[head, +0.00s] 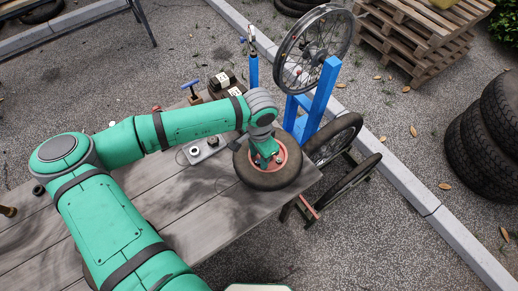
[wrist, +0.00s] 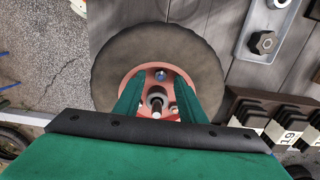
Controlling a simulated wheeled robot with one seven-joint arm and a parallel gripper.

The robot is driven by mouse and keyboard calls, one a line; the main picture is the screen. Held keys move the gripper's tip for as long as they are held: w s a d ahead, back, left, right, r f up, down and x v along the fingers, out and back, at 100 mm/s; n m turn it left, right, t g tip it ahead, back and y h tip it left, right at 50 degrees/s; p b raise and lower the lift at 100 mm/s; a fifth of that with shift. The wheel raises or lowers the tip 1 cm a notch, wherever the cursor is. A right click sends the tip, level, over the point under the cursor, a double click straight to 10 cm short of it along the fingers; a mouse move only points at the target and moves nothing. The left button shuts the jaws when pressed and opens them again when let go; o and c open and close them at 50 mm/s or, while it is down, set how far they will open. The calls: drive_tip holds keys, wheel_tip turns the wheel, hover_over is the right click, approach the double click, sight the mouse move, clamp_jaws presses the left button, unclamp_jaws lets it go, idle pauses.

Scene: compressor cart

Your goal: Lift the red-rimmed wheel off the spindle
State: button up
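The red-rimmed wheel (head: 283,177) lies flat at the right corner of the wooden table, its dark tyre around a red rim. In the wrist view the wheel (wrist: 112,65) fills the upper middle, with the rim partly hidden by my fingers. A pale, round-ended pin, seemingly the spindle (wrist: 157,111), shows at the hub. My gripper (head: 265,160) points down over the rim. In the wrist view its two green fingers (wrist: 157,98) stand apart on either side of the hub, with the pin between them. I see no clear contact with the hub.
A metal plate with a nut (head: 203,149) lies left of the wheel, with dark numbered blocks (head: 225,83) behind. A blue stand (head: 318,105) holds a spoked wheel past the table edge. Tyres (head: 490,125) and pallets (head: 415,38) stand at right. The table's near part is bare.

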sight(259, 161)
drive_tip(key=shift+f, duration=1.8)
clamp_jaws()
drive_tip(key=c, duration=0.6)
unclamp_jaws()
drive_tip(key=shift+r, duration=0.2)
drive_tip(key=shift+c, duration=0.8)
drive_tip(key=shift+r, duration=0.2)
drive_tip(key=shift+r, duration=4.75)
drive_tip(key=shift+r, duration=0.15)
